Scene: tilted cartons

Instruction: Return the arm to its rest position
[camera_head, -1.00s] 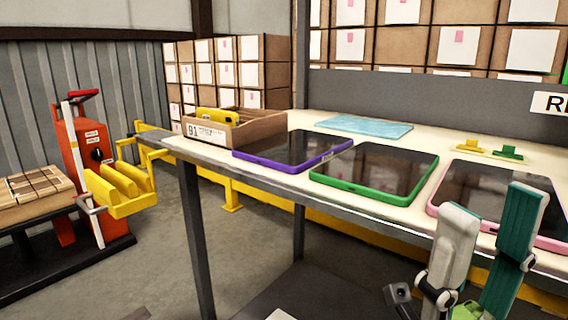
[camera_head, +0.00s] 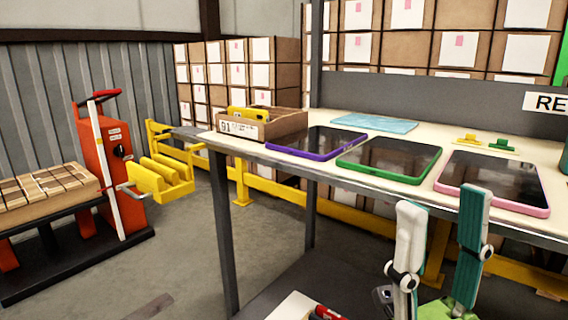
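My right gripper (camera_head: 443,200) is at the bottom right, in front of the table's near edge. Its two fingers, one white and one teal, point up and stand apart with nothing between them, so it is open. The table (camera_head: 290,158) stands beyond it. My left gripper is not in view.
Purple (camera_head: 318,142), green (camera_head: 390,158) and pink (camera_head: 492,180) framed tablets lie on the table. A carton (camera_head: 262,124) with yellow items stands at its left end, near a blue sheet (camera_head: 374,123). An orange machine (camera_head: 108,170) stands at left. Floor between is clear.

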